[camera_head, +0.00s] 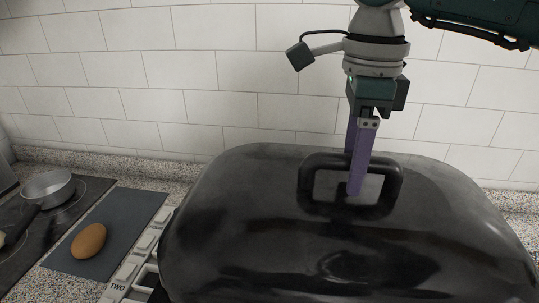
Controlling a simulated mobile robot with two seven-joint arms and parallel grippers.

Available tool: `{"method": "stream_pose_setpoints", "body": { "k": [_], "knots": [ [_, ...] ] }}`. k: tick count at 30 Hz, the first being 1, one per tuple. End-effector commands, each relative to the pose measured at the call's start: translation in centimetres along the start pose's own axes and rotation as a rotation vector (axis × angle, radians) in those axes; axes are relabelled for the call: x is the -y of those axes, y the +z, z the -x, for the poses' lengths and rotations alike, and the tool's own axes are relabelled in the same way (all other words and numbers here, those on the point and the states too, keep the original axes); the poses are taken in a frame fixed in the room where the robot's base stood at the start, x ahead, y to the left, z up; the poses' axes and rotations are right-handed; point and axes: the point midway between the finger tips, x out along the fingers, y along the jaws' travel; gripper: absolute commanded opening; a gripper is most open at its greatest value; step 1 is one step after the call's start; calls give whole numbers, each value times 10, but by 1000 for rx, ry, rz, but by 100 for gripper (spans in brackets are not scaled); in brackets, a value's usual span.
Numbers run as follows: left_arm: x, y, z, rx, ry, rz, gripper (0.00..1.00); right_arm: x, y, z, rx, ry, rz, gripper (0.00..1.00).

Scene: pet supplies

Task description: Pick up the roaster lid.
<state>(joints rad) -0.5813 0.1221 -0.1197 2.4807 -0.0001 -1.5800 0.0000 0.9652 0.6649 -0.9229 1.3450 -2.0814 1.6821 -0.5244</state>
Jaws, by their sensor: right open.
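The roaster lid (240,220) is a large glossy black dome that fills the lower middle and right of the head view. Its black loop handle (393,190) stands up on top. My right gripper (354,170) points down from above with purple fingers. One finger is in front of the handle opening, with its tip inside the loop's outline. The other finger is mostly hidden behind it, on the far side of the handle bar. The fingers are apart around the bar, and whether they touch it cannot be told. My left gripper is out of view.
At the left, a brown egg-shaped item (89,241) lies on a dark grey board (125,222). A metal pan (47,187) sits on a black cooktop (75,204). A light strip with raised blocks (137,262) runs beside the lid. A white tiled wall (222,70) closes off the back.

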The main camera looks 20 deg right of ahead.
Motion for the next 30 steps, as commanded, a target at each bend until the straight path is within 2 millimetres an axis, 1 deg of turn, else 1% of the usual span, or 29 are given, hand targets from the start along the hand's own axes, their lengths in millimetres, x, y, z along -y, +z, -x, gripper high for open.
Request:
{"method": "stream_pose_setpoints", "body": {
  "k": [1, 2, 18, 19, 30],
  "knots": [
    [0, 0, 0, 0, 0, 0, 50, 0, 0, 0, 0, 0, 0, 65],
    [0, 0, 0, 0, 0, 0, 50, 0, 0, 0, 0, 0, 0, 62],
    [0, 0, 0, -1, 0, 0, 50, 0, 0, 1, 1, 0, 0, 1],
    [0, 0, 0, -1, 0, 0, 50, 0, 0, 1, 1, 0, 0, 0],
    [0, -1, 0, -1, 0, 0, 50, 0, 0, 1, 1, 0, 0, 0]
  ]
}}
